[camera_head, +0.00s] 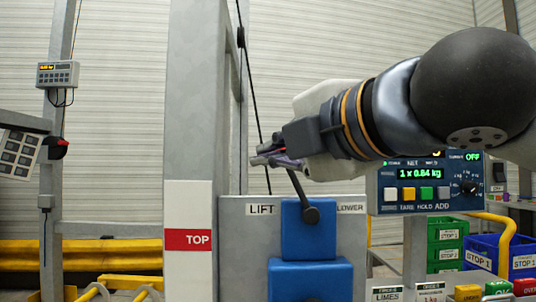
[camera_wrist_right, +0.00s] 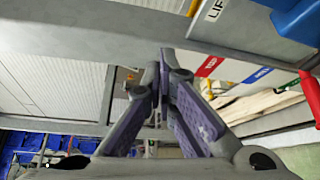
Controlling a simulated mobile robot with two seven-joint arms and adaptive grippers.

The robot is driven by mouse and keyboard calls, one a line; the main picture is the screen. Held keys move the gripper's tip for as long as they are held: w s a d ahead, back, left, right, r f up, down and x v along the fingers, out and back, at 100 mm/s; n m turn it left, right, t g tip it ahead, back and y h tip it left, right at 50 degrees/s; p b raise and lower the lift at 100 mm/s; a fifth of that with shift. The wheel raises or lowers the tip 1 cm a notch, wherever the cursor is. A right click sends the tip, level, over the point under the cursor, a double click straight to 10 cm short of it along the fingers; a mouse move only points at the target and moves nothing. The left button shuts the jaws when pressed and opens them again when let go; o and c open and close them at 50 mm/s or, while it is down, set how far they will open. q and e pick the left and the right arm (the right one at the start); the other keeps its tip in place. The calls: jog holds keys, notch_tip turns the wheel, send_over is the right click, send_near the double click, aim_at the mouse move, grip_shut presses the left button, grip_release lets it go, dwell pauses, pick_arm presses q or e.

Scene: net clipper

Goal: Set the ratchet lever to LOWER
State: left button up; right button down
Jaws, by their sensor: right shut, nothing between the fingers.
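The ratchet lever (camera_head: 300,194) is a dark bar on a round pivot at the front of a blue housing (camera_head: 308,235). It leans up and left from the pivot, toward the LIFT side. A LIFT label (camera_head: 262,209) is left of the housing and a LOWER label (camera_head: 350,208) is right of it. My right gripper (camera_head: 262,157) is shut and empty at the lever's upper end, which it hides; I cannot tell whether they touch. In the right wrist view its fingertips (camera_wrist_right: 163,72) are together. My left gripper is not in view.
A grey post (camera_head: 195,110) with a red TOP mark (camera_head: 188,239) stands left of the housing. A scale display (camera_head: 425,182) is at the right, with green bins (camera_head: 446,240) and blue bins (camera_head: 485,257) behind.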

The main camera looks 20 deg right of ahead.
aim_at(297, 185)
jog(key=f+x, duration=0.1)
jog(key=x, duration=0.8)
jog(key=d, duration=0.1)
jog(key=d+r, duration=0.1)
jog(key=d, duration=0.1)
jog(key=shift+d+r, duration=0.35)
jog(key=shift+d, duration=0.05)
